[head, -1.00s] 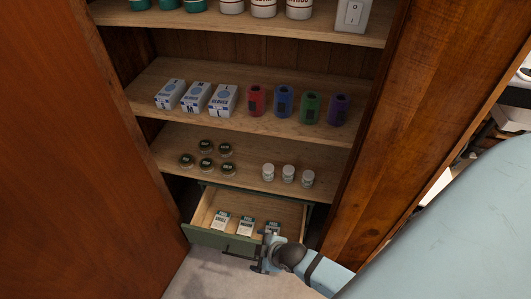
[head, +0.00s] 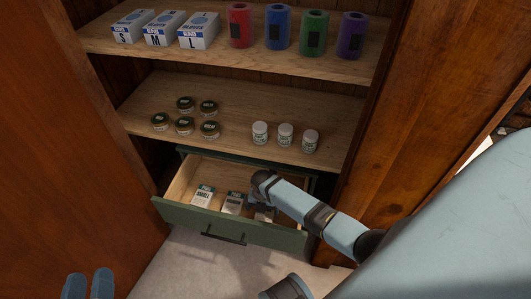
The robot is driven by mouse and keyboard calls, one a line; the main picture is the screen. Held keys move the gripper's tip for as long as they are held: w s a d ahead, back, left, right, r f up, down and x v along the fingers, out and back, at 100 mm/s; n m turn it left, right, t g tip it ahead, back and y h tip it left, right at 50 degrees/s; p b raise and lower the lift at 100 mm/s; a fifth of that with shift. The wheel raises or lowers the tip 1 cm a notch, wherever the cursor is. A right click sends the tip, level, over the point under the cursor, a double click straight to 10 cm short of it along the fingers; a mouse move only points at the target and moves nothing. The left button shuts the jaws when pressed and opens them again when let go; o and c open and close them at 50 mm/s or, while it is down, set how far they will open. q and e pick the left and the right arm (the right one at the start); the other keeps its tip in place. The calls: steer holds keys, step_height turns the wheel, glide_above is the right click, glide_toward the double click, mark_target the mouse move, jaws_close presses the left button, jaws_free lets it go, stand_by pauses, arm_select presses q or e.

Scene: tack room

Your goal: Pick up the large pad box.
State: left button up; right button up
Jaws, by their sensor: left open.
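Three small white boxes with dark green tops stand in the open green drawer (head: 280,236). The left one (head: 203,196) reads "SMALL", and the middle one (head: 233,203) has a label too small to read surely. The right-hand box (head: 264,214), by its place in the row the large pad box, is mostly hidden by my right arm. My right gripper (head: 262,186) is over the drawer, just above and behind that box. Its fingers are hidden, so I cannot tell whether it touches the box. My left gripper (head: 89,285) is open and empty at the bottom left, away from the drawer.
The shelf above the drawer (head: 235,115) holds several dark tins (head: 185,125) and three white jars (head: 285,135). Higher up are three glove boxes (head: 163,28) and several coloured rolls (head: 278,28). Wooden doors or panels flank the cabinet. The floor before the drawer is clear.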

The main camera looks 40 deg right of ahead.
mark_target(265, 214)
steer(key=shift+f, duration=0.85)
steer(key=shift+d+f+b, duration=0.25)
steer(key=shift+f+b, duration=0.9)
step_height(265, 214, down, 2)
steer(key=shift+d+f+b, duration=0.1)
steer(key=shift+f+b, duration=0.05)
steer(key=shift+b, duration=0.4)
arm_select(q)
steer(key=shift+s+d+r+t+h, duration=0.1)
steer(key=shift+d+r+t+h, duration=0.45)
steer(key=shift+d+h, duration=0.2)
arm_select(e)
steer(key=shift+c, duration=0.2)
steer(key=c, duration=0.9)
